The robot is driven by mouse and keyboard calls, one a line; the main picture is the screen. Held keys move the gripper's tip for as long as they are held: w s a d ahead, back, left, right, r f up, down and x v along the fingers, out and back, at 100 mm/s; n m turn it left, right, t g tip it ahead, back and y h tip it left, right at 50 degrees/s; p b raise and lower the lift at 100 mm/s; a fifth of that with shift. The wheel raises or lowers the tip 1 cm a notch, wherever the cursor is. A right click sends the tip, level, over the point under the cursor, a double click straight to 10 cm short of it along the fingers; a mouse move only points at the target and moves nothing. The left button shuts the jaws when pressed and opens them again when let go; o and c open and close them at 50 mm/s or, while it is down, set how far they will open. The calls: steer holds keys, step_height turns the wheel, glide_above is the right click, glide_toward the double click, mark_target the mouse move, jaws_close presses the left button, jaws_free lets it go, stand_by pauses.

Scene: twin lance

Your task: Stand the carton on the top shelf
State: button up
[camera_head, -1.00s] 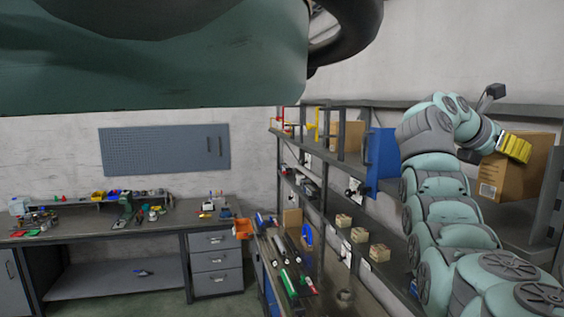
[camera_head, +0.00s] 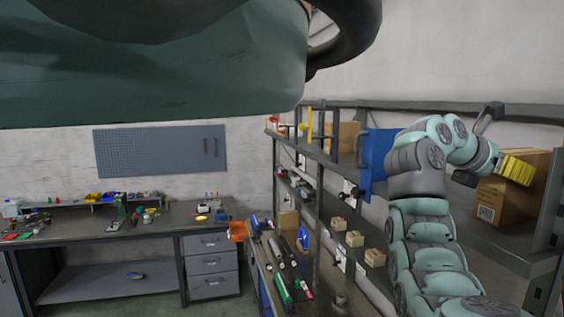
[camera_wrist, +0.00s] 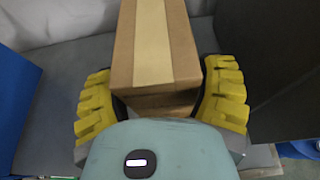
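The brown cardboard carton (camera_head: 501,204) is upright at the shelf unit on the right, with a white label on its side. In the wrist view the carton (camera_wrist: 156,45) has a pale tape strip along its top and sits between my yellow fingers. My gripper (camera_head: 515,169) is at the carton's upper part; in the wrist view my gripper (camera_wrist: 161,98) appears shut on it, a finger against each side. The carton is at the upper shelf board (camera_head: 482,240). I cannot tell whether its base touches the board. Its far side is hidden.
A blue panel (camera_head: 378,158) stands left of my arm, with another brown box (camera_head: 348,137) beyond it on the shelf. Small wooden boxes (camera_head: 355,238) sit on a lower shelf. A dark upright (camera_head: 546,235) stands right of the carton. A workbench (camera_head: 150,227) is at the left.

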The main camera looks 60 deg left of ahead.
steer(key=o, duration=0.5)
steer(key=shift+c, duration=0.2)
steer(key=shift+s, duration=0.1)
steer(key=b+v, duration=0.9)
steer(key=v, duration=0.2)
steer(key=shift+s+r, duration=0.2)
steer(key=shift+s, duration=0.15)
steer(key=shift+a, duration=0.15)
